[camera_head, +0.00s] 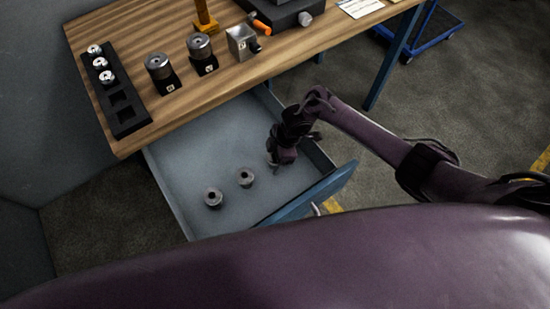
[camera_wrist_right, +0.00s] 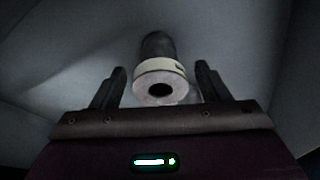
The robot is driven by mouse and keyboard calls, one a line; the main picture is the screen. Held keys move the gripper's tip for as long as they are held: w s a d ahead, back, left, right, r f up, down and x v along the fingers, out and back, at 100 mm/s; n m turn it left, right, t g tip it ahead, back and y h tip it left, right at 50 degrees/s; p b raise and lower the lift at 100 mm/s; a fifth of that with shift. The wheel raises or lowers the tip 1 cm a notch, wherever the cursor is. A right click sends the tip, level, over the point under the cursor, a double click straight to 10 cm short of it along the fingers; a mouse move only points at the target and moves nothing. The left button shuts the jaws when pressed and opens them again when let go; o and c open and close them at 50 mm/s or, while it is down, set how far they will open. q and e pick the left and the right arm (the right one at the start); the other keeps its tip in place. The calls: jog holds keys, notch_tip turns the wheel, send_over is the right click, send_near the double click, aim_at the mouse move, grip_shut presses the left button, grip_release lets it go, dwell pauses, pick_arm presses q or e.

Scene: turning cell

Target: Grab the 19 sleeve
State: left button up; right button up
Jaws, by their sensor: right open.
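Two small grey sleeves with dark bores stand in the open drawer (camera_head: 180,150): the left sleeve (camera_head: 213,198) and the right sleeve (camera_head: 245,178). I cannot read a size on either. My right gripper (camera_head: 273,160) is low in the drawer, to the right of both. In the right wrist view, a sleeve (camera_wrist_right: 160,68) with a pale collar, a dark body and a round bore sits between the open fingers (camera_wrist_right: 160,88), with gaps on both sides. A dark mark on its collar is unreadable. I cannot tell which sleeve this is. My left gripper is out of view.
The wooden table (camera_head: 140,45) is above the drawer. It bears a black rack (camera_head: 115,95) with several slots, some holding shiny parts, and two labelled stands with metal cylinders (camera_head: 158,66). The drawer's blue front (camera_head: 318,190) is near my right arm.

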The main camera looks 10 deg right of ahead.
jog(key=c, duration=1.4)
jog(key=shift+o, duration=0.2)
jog(key=shift+r, duration=0.1)
